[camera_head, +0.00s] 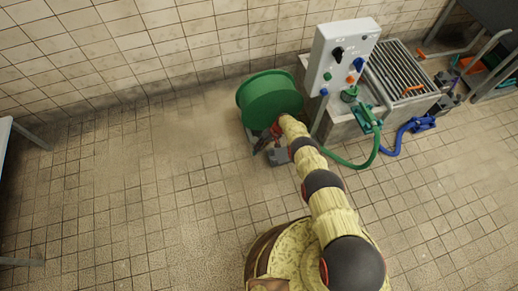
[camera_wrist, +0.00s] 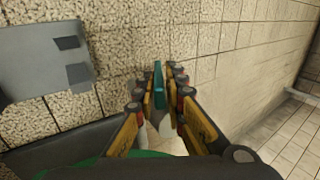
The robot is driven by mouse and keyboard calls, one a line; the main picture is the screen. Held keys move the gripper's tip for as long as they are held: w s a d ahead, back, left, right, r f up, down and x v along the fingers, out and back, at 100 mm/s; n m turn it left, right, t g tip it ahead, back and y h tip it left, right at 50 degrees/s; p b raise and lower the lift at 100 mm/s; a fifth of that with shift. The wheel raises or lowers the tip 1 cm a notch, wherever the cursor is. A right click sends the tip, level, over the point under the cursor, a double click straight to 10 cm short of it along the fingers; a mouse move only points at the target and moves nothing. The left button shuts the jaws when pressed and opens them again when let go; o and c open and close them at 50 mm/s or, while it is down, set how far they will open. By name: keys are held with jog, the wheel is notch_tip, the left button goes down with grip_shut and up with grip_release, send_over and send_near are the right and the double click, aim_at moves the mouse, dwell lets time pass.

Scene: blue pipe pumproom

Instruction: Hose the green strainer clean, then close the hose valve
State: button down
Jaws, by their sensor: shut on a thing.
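My gripper (camera_head: 268,141) is low beside the large green drum (camera_head: 270,97), partly hidden by my arm. In the wrist view my gripper (camera_wrist: 160,98) is shut on a narrow teal piece (camera_wrist: 158,76), which stands upright between the fingers. I cannot tell whether it is a valve handle or part of a hose nozzle. A green hose (camera_head: 352,164) curves from near my arm up to a green fitting (camera_head: 367,117) at the basin. A small green round item (camera_head: 350,94) is by the basin; I cannot tell whether it is the strainer. No water spray is visible.
A grated basin (camera_head: 405,80) stands at right behind a grey control panel (camera_head: 338,62) with knobs. A blue hose (camera_head: 396,143) lies on the floor beside it. A dark table (camera_head: 490,18) is at top right.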

jog(key=shift+d+f, duration=0.1)
jog(key=shift+d, duration=0.25)
jog(key=c, duration=2.1)
grip_release()
jog(key=shift+w, duration=0.1)
jog(key=shift+o, duration=0.9)
jog(key=shift+a, duration=0.15)
jog(key=shift+w+d+r, duration=0.1)
jog(key=shift+d+r, duration=0.1)
jog(key=shift+r, duration=0.35)
jog(key=v, duration=1.1)
jog(key=shift+f, duration=0.1)
